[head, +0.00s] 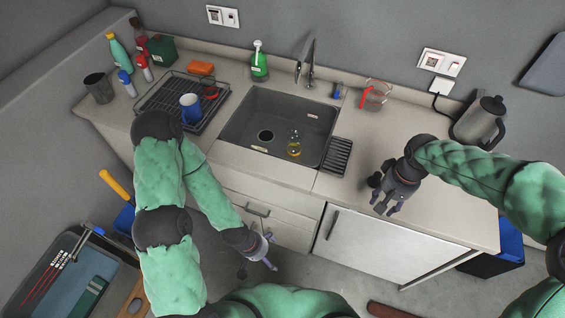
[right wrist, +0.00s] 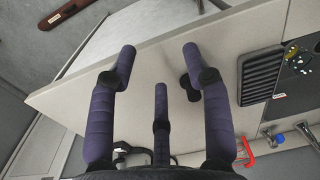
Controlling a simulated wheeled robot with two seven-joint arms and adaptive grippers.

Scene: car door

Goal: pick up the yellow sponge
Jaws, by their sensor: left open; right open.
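No plainly yellow sponge shows. An orange block (head: 200,68), which may be a sponge, lies behind the dish rack in the head view. A small yellow item (head: 294,143) stands in the sink (head: 250,120); it looks more like a clear bottle, and I cannot tell for certain. My left gripper (head: 271,251) is open and empty, low in front of the drawers. My right gripper (head: 385,206) is open and empty over the counter, right of the sink. Its spread fingers also show in the right wrist view (right wrist: 160,62).
A black dish rack (head: 160,112) with a blue mug (head: 190,108) stands left of the sink. A green soap bottle (head: 259,62) and faucet (head: 307,65) stand behind it. A measuring cup (head: 376,94) and kettle (head: 480,122) are at right. The counter's right part is mostly clear.

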